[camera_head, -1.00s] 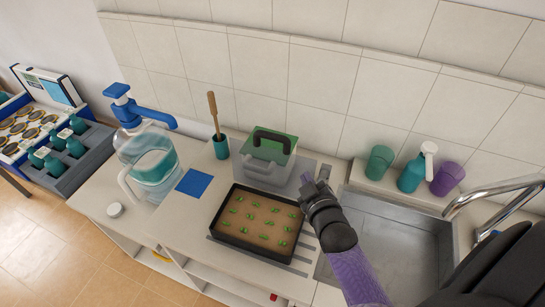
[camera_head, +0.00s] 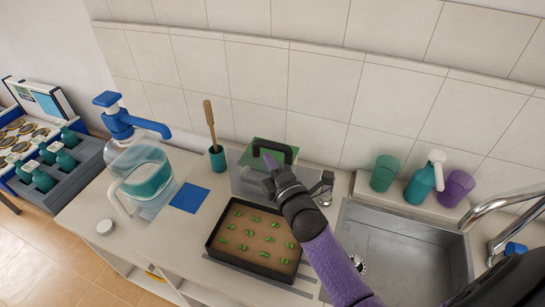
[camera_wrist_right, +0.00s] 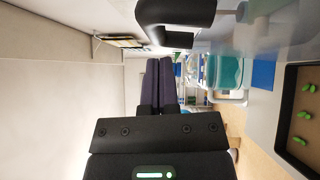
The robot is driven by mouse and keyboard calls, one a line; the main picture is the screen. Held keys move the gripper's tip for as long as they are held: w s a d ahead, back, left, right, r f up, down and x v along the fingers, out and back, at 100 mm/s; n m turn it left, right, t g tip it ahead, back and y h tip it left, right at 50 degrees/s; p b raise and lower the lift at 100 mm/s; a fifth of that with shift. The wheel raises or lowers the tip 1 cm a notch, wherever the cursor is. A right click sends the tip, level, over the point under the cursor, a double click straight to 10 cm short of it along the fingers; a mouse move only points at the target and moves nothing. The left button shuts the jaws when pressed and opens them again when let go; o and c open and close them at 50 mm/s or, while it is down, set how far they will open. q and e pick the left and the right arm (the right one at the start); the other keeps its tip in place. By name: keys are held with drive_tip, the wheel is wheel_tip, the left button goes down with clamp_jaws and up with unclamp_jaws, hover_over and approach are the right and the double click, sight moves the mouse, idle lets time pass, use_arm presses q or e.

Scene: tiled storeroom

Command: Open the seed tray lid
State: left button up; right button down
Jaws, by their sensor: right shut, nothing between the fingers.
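The black seed tray (camera_head: 213,247), with brown soil and several green seedlings, lies uncovered on the counter; its corner shows in the wrist view (camera_wrist_right: 279,120). Behind it, against the tiled wall, is a see-through lid (camera_head: 243,180) with a green top and a black arched handle (camera_head: 272,150). The handle looms large at the top of the wrist view (camera_wrist_right: 176,12). My right gripper (camera_head: 268,184) is shut and empty, in front of the lid and below its handle. Its closed fingers (camera_wrist_right: 160,82) show in the wrist view. I cannot tell whether it touches the lid. My left gripper is out of view.
A clear water jug (camera_head: 145,183) with a blue pump stands left of a blue square (camera_head: 190,198) and a teal holder (camera_head: 218,158) with a wooden-handled tool. The sink (camera_head: 405,250) is at right. Cups and a spray bottle (camera_head: 421,187) stand behind it.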

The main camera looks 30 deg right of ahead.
sight(277, 150)
drive_tip(key=shift+w+d, duration=0.4)
drive_tip(key=shift+d, duration=0.05)
drive_tip(key=shift+w+d+r+g+p, duration=0.35)
drive_tip(key=shift+w+d+p, duration=0.15)
drive_tip(key=shift+p, duration=0.15)
drive_tip(key=shift+w+d+f+m+b, duration=0.35)
drive_tip(key=shift+w+d+m, duration=0.05)
drive_tip(key=shift+w+d, duration=0.4)
drive_tip(key=shift+s, duration=0.1)
